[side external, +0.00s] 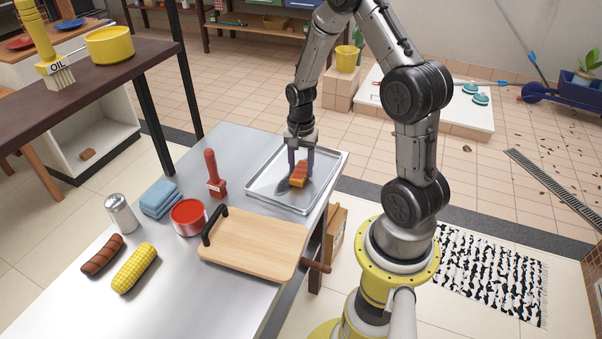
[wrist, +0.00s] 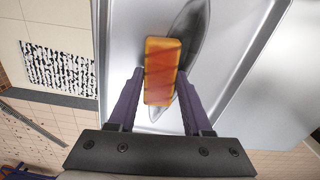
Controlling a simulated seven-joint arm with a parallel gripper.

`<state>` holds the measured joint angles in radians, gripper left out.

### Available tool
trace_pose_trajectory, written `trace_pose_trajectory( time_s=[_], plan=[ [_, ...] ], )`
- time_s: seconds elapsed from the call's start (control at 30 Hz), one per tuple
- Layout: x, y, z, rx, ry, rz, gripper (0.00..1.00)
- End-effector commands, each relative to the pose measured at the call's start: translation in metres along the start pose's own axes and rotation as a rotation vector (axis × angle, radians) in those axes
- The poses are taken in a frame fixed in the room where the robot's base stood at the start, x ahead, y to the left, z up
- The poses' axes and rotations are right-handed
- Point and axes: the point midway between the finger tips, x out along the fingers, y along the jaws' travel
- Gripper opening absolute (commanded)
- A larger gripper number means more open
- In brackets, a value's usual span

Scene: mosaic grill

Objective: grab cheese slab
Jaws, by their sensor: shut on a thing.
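The cheese slab (side external: 299,174) is an orange block with red-brown bands, over the metal tray (side external: 255,190) at the back of the steel table. In the wrist view the slab (wrist: 163,70) lies between the two purple fingers. My gripper (side external: 301,169) points down over the tray and is shut on the slab. A dark grey, pointed, fish-like thing (side external: 283,187) lies on the tray under the slab. It also shows in the wrist view (wrist: 192,35). I cannot tell whether the slab touches it or is held just above.
A wooden board (side external: 250,245) with a black handle lies in front of the tray. A red brush (side external: 213,172), red pot (side external: 188,217), blue cloth (side external: 160,198), shaker (side external: 121,212), corn (side external: 134,268) and sausage (side external: 101,254) stand or lie to the left.

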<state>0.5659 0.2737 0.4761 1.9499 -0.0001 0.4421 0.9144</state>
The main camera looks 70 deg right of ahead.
Motion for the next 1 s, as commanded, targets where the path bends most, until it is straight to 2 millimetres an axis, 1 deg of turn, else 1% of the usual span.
trace_pose_trajectory(
  time_s=[0.03,0.1,0.17,0.47,0.67,0.8,0.87,1.0],
  plan=[
    [0.0,0.0,0.0,0.0,0.0,0.0,0.22],
    [0.0,0.0,0.0,0.0,0.0,-0.001,0.09],
    [0.0,0.0,0.0,0.0,0.0,-0.001,0.0],
    [-0.001,0.0,0.0,0.0,0.001,-0.001,0.0],
    [-0.012,-0.001,-0.001,0.0,0.002,-0.003,0.0],
    [-0.032,-0.001,-0.001,0.0,0.004,-0.006,0.0],
    [-0.041,0.005,0.004,0.0,0.003,-0.004,0.0],
    [-0.071,0.025,0.019,0.0,0.005,-0.007,0.0]
  ],
)
